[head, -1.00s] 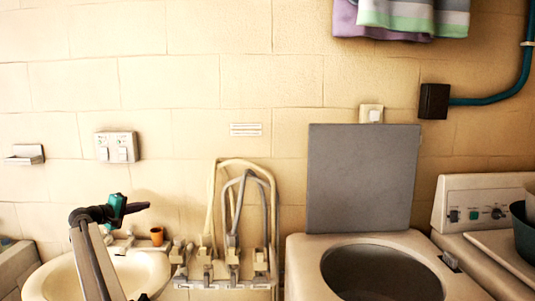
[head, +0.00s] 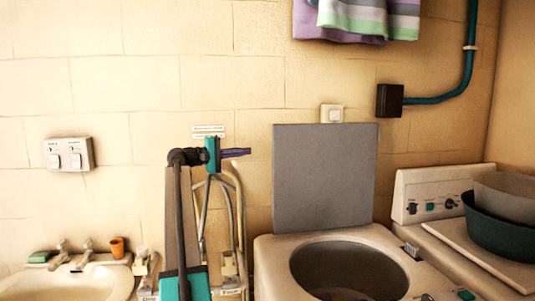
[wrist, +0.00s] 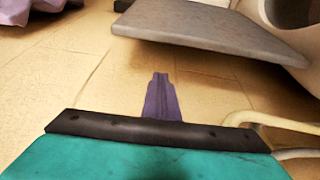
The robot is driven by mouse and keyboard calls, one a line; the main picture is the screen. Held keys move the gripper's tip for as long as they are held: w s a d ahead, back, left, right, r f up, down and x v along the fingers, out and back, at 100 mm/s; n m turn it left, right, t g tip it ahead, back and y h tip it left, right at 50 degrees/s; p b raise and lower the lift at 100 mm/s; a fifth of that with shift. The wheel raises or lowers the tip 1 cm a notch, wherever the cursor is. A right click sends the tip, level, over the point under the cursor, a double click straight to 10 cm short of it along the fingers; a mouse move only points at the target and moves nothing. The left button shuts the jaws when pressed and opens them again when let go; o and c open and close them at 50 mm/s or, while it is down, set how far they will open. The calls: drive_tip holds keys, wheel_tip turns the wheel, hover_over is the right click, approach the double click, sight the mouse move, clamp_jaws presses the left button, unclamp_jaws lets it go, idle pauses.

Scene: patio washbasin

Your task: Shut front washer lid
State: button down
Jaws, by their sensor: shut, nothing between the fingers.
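The grey square washer lid (head: 323,178) stands open and upright at the back of the beige washer (head: 270,262), whose round opening (head: 348,268) is uncovered. The lid also shows in the wrist view (wrist: 215,35), at the upper right, with part of the washer beyond it. My gripper (head: 240,153) is to the left of the lid, level with its upper part, apart from it, fingers pointing right. Its purple fingers also show in the wrist view (wrist: 160,98); they are shut and empty.
Pale hoses (head: 238,215) hang behind my arm. A second machine (head: 430,200) with a green tub (head: 498,228) on it stands at the right. A basin (head: 70,283) with taps is at lower left. Towels (head: 368,18) hang above the lid.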

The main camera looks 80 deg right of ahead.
drive_tip(key=shift+w+a, duration=0.1)
drive_tip(key=shift+w, duration=0.2)
drive_tip(key=shift+s, duration=0.1)
drive_tip(key=s+d+p, duration=0.3)
drive_tip(key=s+p, duration=0.1)
drive_tip(key=s, duration=0.4)
drive_tip(key=shift+s, duration=0.3)
idle(0.5)
drive_tip(key=shift+d, duration=0.1)
idle(0.3)
